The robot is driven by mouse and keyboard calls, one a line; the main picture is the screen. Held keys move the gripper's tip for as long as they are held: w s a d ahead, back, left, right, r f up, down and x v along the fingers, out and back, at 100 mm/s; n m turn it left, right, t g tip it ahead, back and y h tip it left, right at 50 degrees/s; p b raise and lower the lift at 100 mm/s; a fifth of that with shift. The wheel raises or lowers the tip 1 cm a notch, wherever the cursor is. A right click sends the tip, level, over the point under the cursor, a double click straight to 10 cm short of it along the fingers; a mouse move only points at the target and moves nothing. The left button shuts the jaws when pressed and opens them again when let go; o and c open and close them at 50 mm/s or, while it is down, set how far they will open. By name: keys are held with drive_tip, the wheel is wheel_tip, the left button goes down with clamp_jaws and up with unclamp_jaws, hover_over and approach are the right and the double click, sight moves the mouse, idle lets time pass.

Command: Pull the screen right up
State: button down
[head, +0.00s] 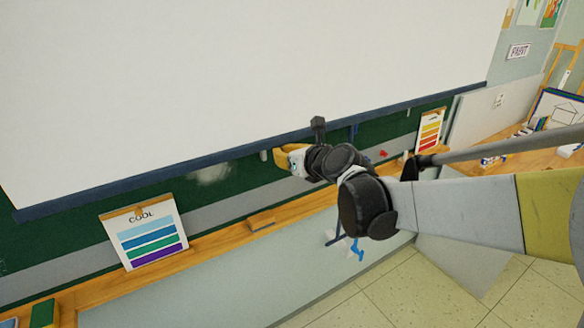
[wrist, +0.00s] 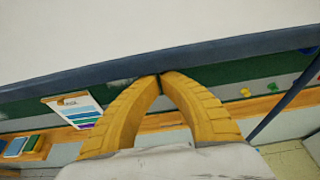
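The white screen (head: 240,75) is pulled down over the green chalkboard, with a dark blue bar (head: 120,189) along its bottom edge. In the wrist view the bar (wrist: 90,73) crosses just beyond my fingertips. My gripper (head: 284,158) has yellow fingers and is just below the bar in the head view. In the wrist view my gripper's fingertips (wrist: 160,76) meet at the bar's lower edge. Whether they touch the bar or pinch something thin is unclear. A dark blue strip (head: 353,131) shows below the bar, partly hidden by my arm.
A wooden ledge (head: 210,238) runs below the chalkboard. A "COOL" colour chart (head: 146,238) stands on it at left, and a warm-coloured chart (head: 429,131) stands at right. A wooden table (head: 520,160) with art items is at far right. Tiled floor (head: 345,308) is open below.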

wheel_tip(320, 180, up, 76)
drive_tip(key=p, duration=3.3)
drive_tip(key=shift+w, duration=0.25)
